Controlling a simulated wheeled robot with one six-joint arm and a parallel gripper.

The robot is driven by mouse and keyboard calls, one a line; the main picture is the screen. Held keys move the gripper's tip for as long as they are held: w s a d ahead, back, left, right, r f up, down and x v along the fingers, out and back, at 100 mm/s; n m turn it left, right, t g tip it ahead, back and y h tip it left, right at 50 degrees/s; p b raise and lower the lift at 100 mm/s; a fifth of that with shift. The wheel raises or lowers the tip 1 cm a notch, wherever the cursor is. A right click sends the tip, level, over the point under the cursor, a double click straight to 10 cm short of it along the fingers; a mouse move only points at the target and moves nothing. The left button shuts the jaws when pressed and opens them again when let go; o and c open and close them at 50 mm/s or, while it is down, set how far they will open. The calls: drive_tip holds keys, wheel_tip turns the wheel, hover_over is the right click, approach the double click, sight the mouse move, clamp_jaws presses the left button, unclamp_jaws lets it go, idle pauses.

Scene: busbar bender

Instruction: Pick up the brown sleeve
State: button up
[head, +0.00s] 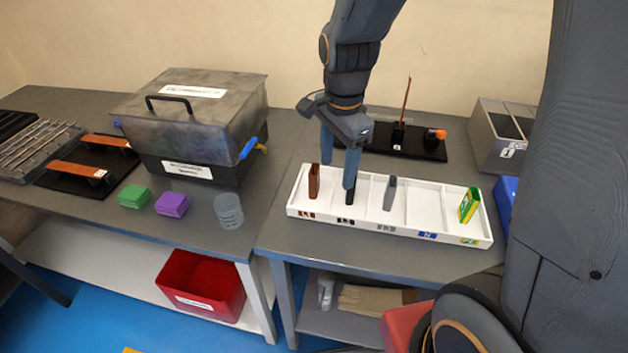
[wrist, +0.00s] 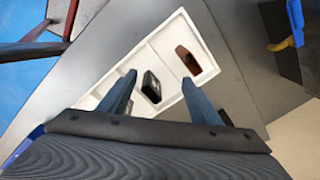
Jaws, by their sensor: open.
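The brown sleeve (head: 314,181) stands upright in the leftmost compartment of the white tray (head: 458,238). It also shows in the wrist view (wrist: 187,59), near the tray's end. My gripper (head: 338,160) is above the tray, close to the brown sleeve and the black sleeve (head: 350,194) beside it. In the wrist view my gripper (wrist: 165,98) has its two fingers apart with nothing held. The black sleeve (wrist: 151,86) shows between the fingers, and the brown sleeve lies beyond, toward the right finger. One finger partly hides the black sleeve in the head view.
A grey sleeve (head: 390,193) and a green-yellow sleeve (head: 469,205) stand in other compartments. A black fixture (head: 425,148) with an upright rod is behind the tray. A large lidded box (head: 195,125) stands left. Purple (head: 172,204) and green (head: 134,196) blocks lie in front of it.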

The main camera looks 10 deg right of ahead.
sight(314, 182)
drive_tip(key=w+a+m, duration=0.4)
drive_tip(key=m, duration=0.4)
drive_tip(key=shift+m+g, duration=0.3)
drive_tip(key=shift+a+f+p, duration=0.15)
drive_tip(key=shift+f+p, duration=1.2)
drive_tip(key=shift+f, duration=2.9)
drive_tip(key=shift+c, duration=0.5)
drive_tip(key=c, duration=1)
